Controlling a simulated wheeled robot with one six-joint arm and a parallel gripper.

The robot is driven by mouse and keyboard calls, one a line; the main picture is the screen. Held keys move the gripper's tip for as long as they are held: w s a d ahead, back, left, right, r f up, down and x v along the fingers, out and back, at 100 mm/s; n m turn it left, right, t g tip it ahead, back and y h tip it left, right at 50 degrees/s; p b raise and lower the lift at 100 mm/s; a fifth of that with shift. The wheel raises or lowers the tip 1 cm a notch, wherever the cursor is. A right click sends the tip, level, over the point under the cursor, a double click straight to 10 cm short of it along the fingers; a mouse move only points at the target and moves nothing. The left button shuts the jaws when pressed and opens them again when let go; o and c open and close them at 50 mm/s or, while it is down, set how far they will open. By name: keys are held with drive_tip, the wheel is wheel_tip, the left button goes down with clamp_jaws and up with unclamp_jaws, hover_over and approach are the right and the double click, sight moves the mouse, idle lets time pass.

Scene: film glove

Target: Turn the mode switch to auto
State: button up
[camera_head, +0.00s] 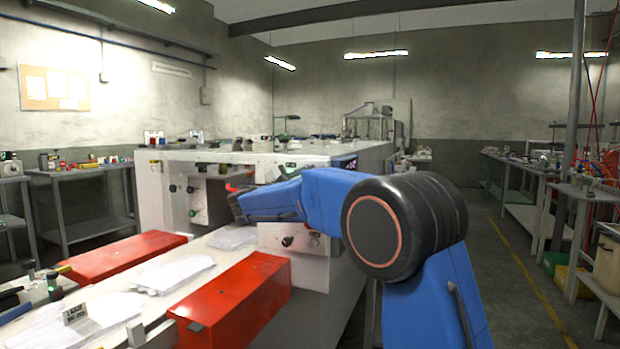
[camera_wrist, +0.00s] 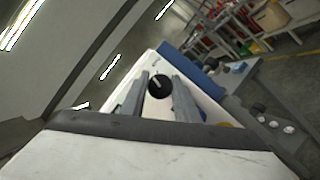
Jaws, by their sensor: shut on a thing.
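A round black knob with a white pointer mark (camera_wrist: 159,87), which I take for the mode switch, shows in the middle of the wrist view. It sits on a white panel face, and no label is readable beside it. My gripper (camera_wrist: 161,94) has one grey finger on each side of the knob and is shut on it. In the head view my blue arm reaches left across the white machine, and its end (camera_head: 240,206) is beside the machine's front. The fingers and the gripped knob cannot be made out there.
The white machine (camera_head: 160,215) carries other knobs, including a black one (camera_head: 287,241).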

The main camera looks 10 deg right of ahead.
drive_tip(key=m+g, duration=0.1)
drive_tip(key=m, duration=0.2)
drive_tip(key=m+g+y, duration=0.1)
drive_tip(key=m, duration=0.2)
drive_tip(key=shift+y, duration=0.3)
drive_tip(key=shift+f+m, duration=0.1)
drive_tip(key=shift+m, duration=0.2)
drive_tip(key=o, duration=1)
drive_tip(key=v, duration=1.7)
drive_tip(key=shift+s+a, duration=0.15)
